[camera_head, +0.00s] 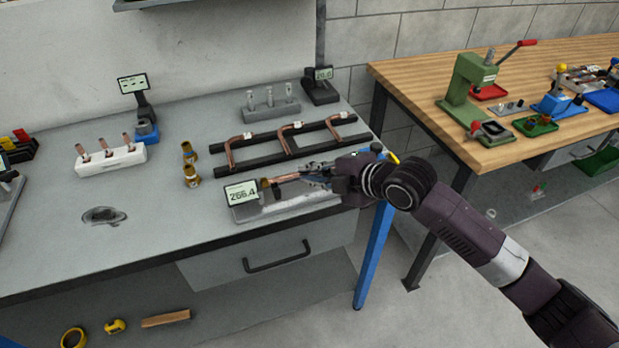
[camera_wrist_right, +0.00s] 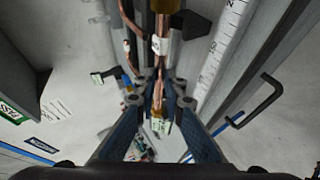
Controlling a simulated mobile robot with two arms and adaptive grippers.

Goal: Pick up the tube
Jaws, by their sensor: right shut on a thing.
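The copper tube (camera_head: 285,178) has a brass-coloured end piece and extends left from my right gripper (camera_head: 318,172). The gripper is shut on it, above the measuring device with the 266.4 display (camera_head: 242,193). In the right wrist view, the tube (camera_wrist_right: 158,92) runs between the fingertips of my right gripper (camera_wrist_right: 158,98), with a white label on it and a brass part at the top edge. I cannot tell whether the tube touches the device. My left gripper is not in view.
A dark rack (camera_head: 262,158) holding several bent copper tubes lies behind the gripper. Two brass fittings (camera_head: 190,172) stand left of the device. A white block (camera_head: 110,158) holds copper pieces. The grey bench's left front is mostly clear. A wooden table (camera_head: 420,75) stands right.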

